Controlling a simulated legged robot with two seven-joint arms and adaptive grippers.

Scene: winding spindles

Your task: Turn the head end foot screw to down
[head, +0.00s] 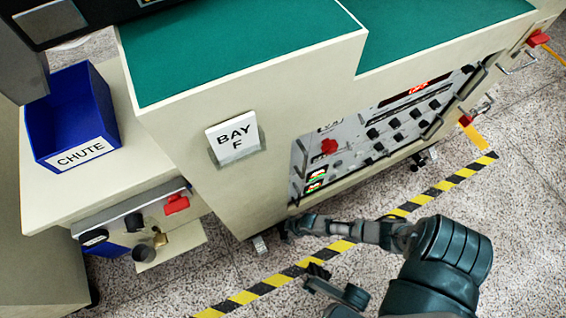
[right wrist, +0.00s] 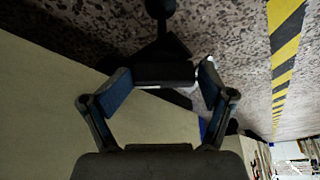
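The cream machine labelled Bay F stands over the floor. A small metal foot (head: 260,245) shows under its near lower corner in the head view. My right gripper (head: 290,228) is low beside that corner, just right of the foot. I cannot tell whether they touch. In the right wrist view my right gripper (right wrist: 165,75) has its fingers bent inward around a dark block-like shape. I cannot tell whether this is the fingertips or a held thing. A dark stem-like shape (right wrist: 163,40) shows beyond the fingers. My left gripper cannot be made out.
A blue chute bin (head: 75,120) stands at the left on a bench with a red tab (head: 176,203). The machine's control panel (head: 385,135) has knobs and red displays. Yellow and black tape (head: 265,287) crosses the speckled floor, which is open at the right.

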